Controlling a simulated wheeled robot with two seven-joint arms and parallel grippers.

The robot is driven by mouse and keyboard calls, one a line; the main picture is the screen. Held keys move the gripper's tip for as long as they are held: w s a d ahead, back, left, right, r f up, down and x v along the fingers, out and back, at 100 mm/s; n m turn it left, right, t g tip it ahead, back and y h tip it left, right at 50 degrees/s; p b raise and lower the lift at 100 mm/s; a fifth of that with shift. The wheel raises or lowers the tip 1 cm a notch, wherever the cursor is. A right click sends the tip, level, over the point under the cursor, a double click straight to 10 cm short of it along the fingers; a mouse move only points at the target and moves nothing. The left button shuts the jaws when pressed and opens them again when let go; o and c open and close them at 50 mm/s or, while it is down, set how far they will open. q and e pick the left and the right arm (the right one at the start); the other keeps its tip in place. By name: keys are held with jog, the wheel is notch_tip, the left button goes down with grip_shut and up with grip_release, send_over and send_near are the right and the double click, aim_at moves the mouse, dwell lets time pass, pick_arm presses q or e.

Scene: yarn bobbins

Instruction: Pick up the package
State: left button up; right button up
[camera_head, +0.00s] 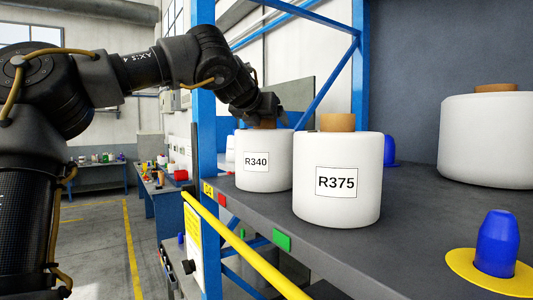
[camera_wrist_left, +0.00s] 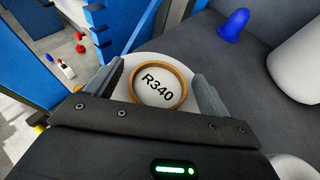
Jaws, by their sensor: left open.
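A white yarn bobbin labelled R340 (camera_head: 265,178) stands upright on a dark grey shelf (camera_head: 245,205) near its left end. Its brown core ring and the R340 marking also show in the left wrist view (camera_wrist_left: 158,88). My left gripper (camera_head: 264,116) reaches in from the left over the top of this bobbin. In the left wrist view its two grey fingers are apart, one on each side of the core ring (camera_wrist_left: 187,87), with no visible grip on it. In the head view the gripper partly hides the core. My right gripper is not in view.
A bobbin labelled R375 (camera_head: 337,205) stands close at the right of R340. Another white bobbin (camera_head: 490,140) stands farther right. A blue peg (camera_head: 497,240) on a yellow disc is empty. A blue rack post (camera_head: 207,140) and yellow rail (camera_head: 240,245) edge the shelf.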

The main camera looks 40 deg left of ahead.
pick_arm(q)
jog(key=shift+s, duration=0.2)
jog(key=shift+s+r, duration=0.1)
jog(key=shift+s, duration=0.1)
jog(key=c, duration=0.5)
grip_shut()
